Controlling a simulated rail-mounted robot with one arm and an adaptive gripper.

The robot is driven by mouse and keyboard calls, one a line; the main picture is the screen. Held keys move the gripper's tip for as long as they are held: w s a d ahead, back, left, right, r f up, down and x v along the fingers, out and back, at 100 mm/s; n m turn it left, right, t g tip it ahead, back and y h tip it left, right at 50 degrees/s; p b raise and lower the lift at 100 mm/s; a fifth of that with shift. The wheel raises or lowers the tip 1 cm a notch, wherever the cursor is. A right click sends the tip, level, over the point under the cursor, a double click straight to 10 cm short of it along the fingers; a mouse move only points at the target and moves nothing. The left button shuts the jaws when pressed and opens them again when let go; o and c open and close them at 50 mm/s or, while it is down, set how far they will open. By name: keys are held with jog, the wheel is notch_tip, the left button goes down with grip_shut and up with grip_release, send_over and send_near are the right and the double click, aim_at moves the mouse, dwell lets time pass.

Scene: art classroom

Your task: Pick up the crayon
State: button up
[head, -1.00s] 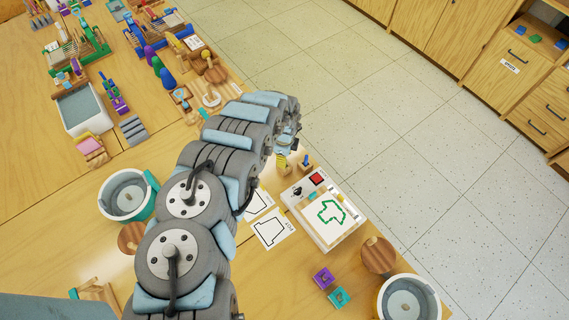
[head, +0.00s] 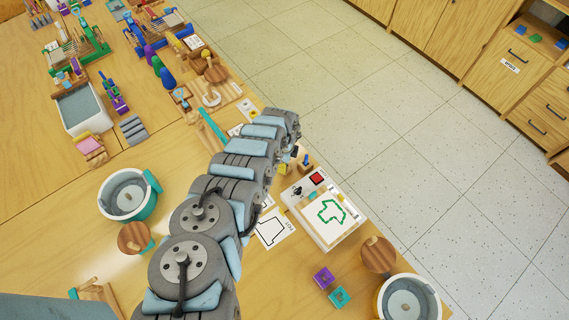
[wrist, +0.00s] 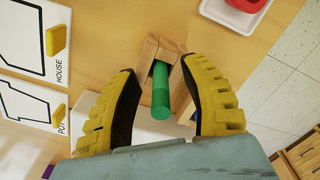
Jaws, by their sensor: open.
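A green crayon (wrist: 161,90) rests in a small wooden holder (wrist: 151,50) in the wrist view. Its near end sticks out toward the camera. My gripper (wrist: 160,70) is open, with one yellow finger on each side of the crayon and a visible gap to both. Nothing is held. In the head view my arm reaches over the table's right part, and its wrist hides most of the gripper and the crayon.
A house card (wrist: 62,62) and a pot card (wrist: 62,110) lie left in the wrist view. A red dish (wrist: 247,4) sits at upper right. In the head view a drawing board (head: 340,235) lies near the table edge, with a round container (head: 127,195) to the left.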

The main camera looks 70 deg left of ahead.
grip_shut()
jog(key=shift+r, duration=0.2)
dwell(0.3)
jog(key=shift+r+p, duration=0.3)
jog(key=shift+r, duration=4.45)
jog(key=shift+r, duration=0.1)
